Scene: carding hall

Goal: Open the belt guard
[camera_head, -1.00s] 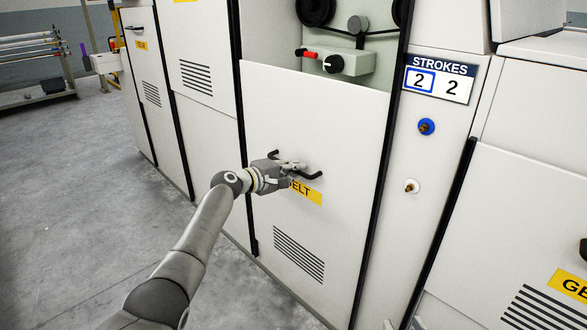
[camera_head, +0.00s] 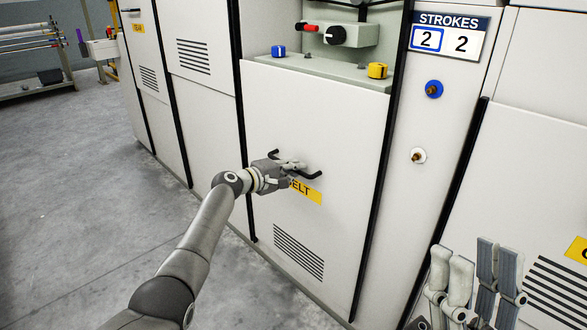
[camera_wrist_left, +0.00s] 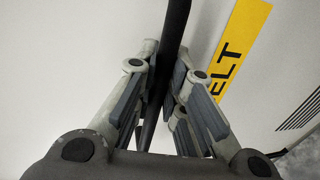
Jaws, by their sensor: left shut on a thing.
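The belt guard (camera_head: 345,130) is a white panel with a black bar handle (camera_head: 313,175), a yellow label reading "BELT" in part (camera_head: 310,195) and a vent below. My left gripper (camera_head: 290,172) is shut on the handle, and hides part of it and of the label. In the left wrist view, the dark handle bar (camera_wrist_left: 174,35) runs between the two fingers (camera_wrist_left: 160,85). Above the guard's top edge the compartment shows open, with a shelf (camera_head: 330,68) inside. My right gripper (camera_head: 474,262) points up at the lower right, fingers apart and empty.
On the shelf sit a blue knob (camera_head: 278,51) and a yellow knob (camera_head: 377,70). A grey box (camera_head: 345,36) with a red lever is above. The "STROKES" sign (camera_head: 450,36) reads 2 and 2. Grey floor (camera_head: 90,190) is clear at the left.

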